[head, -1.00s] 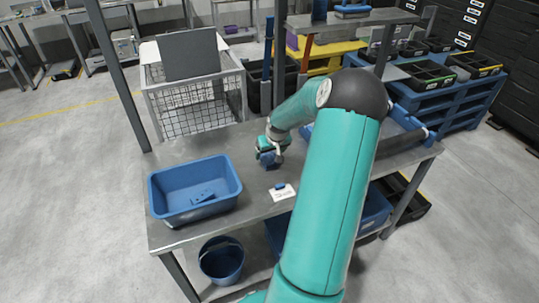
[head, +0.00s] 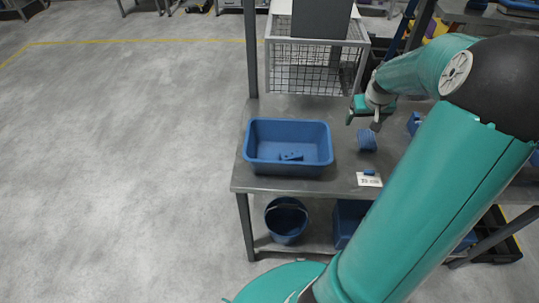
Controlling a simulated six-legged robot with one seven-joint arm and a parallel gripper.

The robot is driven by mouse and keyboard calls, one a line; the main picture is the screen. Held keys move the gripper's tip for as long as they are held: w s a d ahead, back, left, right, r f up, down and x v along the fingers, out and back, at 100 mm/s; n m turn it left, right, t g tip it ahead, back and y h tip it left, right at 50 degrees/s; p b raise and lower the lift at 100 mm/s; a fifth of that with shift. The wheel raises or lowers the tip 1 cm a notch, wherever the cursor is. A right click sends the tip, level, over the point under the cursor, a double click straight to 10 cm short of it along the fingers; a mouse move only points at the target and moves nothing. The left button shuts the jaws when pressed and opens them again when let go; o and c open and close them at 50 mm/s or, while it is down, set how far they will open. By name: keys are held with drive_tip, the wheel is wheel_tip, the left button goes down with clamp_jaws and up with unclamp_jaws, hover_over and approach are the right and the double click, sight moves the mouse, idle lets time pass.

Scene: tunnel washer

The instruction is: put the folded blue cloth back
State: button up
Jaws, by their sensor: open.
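A small blue block-like item (head: 367,141), which looks like the folded cloth, is on the grey metal table, right of the blue tub (head: 321,170). My gripper (head: 364,120) is open just beyond and above it, with nothing visible between its fingers. A flat blue piece (head: 291,156) lies inside the tub; it is too small to tell if it is cloth. A white label card (head: 369,180) with a small blue piece (head: 369,172) at its back edge lies near the table's front edge.
A grey post (head: 251,50) rises at the table's back left corner. A blue bucket (head: 286,221) and a blue bin (head: 349,222) are on the lower shelf. The floor at left is clear.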

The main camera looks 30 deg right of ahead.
drive_tip(key=a+r+n, duration=0.1)
drive_tip(key=a+r, duration=0.5)
drive_tip(key=a, duration=0.6)
drive_tip(key=a+r+n, duration=0.2)
drive_tip(key=a+r, duration=0.3)
drive_tip(key=a, duration=0.6)
drive_tip(key=s+a+r+n+t+y, duration=0.1)
drive_tip(key=s+a+r, duration=0.1)
drive_tip(key=s+a, duration=0.4)
drive_tip(key=s+a+r+n+t+y, duration=0.1)
drive_tip(key=s+a+r, duration=0.1)
drive_tip(key=s+a, duration=0.4)
drive_tip(key=a, duration=0.5)
drive_tip(key=shift+a, duration=0.25)
drive_tip(key=shift+c, duration=0.2)
drive_tip(key=c, duration=0.9)
drive_tip(key=shift+a, duration=0.2)
drive_tip(key=shift+c, duration=0.2)
